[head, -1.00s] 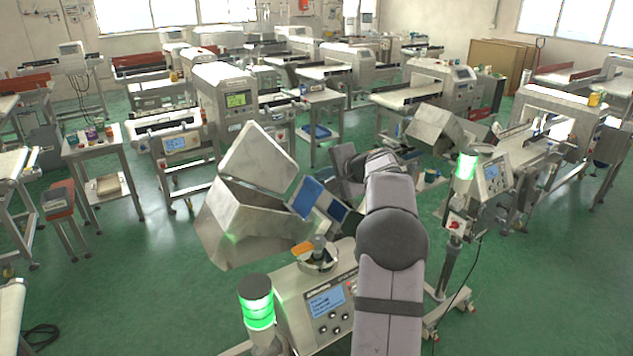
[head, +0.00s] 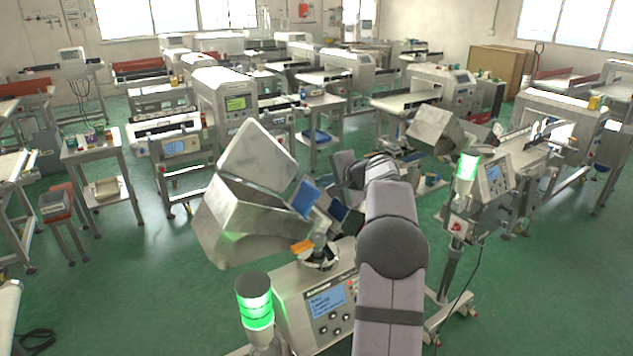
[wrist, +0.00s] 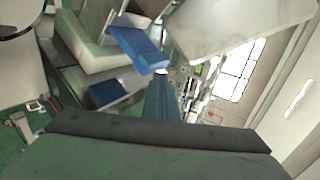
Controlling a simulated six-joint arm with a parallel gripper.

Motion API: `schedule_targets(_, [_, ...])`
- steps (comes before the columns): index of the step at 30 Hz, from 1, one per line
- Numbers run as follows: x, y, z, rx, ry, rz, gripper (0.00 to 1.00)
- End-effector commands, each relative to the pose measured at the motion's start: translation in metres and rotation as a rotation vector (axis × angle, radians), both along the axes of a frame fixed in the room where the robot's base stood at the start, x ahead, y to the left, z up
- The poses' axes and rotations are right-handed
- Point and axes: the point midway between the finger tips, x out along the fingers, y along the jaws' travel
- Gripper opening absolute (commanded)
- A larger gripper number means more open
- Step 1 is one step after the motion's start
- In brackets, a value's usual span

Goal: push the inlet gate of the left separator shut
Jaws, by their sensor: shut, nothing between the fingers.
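The left separator stands in front in the head view, with a control panel (head: 327,302) and a steel hopper (head: 235,222) under a tilted plate (head: 258,155). A small orange tab (head: 302,247) sticks out to the left at its inlet neck; it looks like part of the inlet gate. How far the gate is open cannot be told. My arm reaches over from the right, and my gripper (head: 321,238) is low beside the tab, partly hidden. Contact cannot be made out. In the wrist view my gripper's fingers (wrist: 161,76) look closed together and empty.
A lit green beacon (head: 255,304) stands at the front of the left separator. The second separator (head: 490,175), with its own green beacon (head: 467,166), is to the right. Tables and conveyor machines fill the back.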

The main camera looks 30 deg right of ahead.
Motion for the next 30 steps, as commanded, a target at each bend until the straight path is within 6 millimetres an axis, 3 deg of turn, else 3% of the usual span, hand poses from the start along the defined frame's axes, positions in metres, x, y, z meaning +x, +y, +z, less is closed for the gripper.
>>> schedule_targets(30, [0.0,0.015,-0.021,0.001,0.0,0.003,0.0])
